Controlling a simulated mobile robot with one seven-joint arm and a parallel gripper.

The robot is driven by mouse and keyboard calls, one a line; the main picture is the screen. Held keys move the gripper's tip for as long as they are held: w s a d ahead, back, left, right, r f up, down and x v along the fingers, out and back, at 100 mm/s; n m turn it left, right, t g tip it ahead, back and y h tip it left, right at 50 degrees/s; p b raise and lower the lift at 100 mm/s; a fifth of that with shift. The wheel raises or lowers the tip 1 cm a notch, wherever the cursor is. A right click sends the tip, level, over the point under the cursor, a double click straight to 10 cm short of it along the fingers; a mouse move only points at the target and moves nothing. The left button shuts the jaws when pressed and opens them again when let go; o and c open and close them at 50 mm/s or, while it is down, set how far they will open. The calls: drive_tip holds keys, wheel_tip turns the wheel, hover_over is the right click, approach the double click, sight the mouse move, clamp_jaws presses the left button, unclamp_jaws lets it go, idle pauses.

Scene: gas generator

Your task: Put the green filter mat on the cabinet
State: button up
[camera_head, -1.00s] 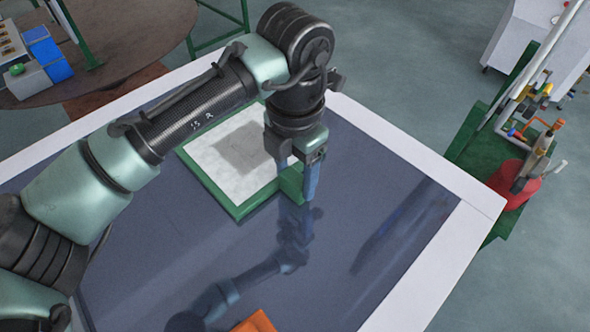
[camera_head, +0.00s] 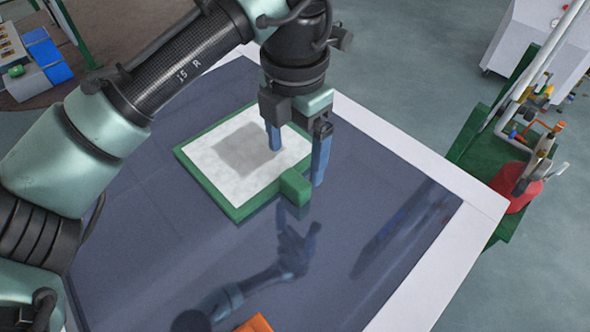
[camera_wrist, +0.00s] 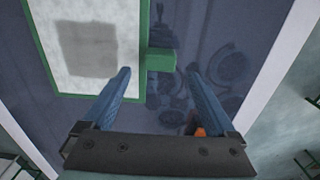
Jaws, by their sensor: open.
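The green filter mat (camera_head: 212,178) lies flat on a dark glossy table top (camera_head: 330,250). It has a green frame, a pale inner sheet with a grey square patch, and a green block-shaped handle (camera_head: 295,187) on its right side. My gripper (camera_head: 297,165) is open above the handle side, its blue fingers pointing down and apart from the mat. In the wrist view the mat (camera_wrist: 143,40) is at upper left, and its handle (camera_wrist: 160,59) shows beyond and between the fingertips of my gripper (camera_wrist: 158,72). Nothing is between the fingers. I cannot make out which thing is the cabinet.
An orange object (camera_head: 256,323) lies at the table's near edge. A white border (camera_head: 425,160) rims the table. A green stand with pipes and a red part (camera_head: 522,185) is at right, beside a white unit (camera_head: 540,45). The table right of the mat is clear.

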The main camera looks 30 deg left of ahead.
wheel_tip(320, 180, up, 6)
drive_tip(key=shift+r, duration=0.15)
idle(0.6)
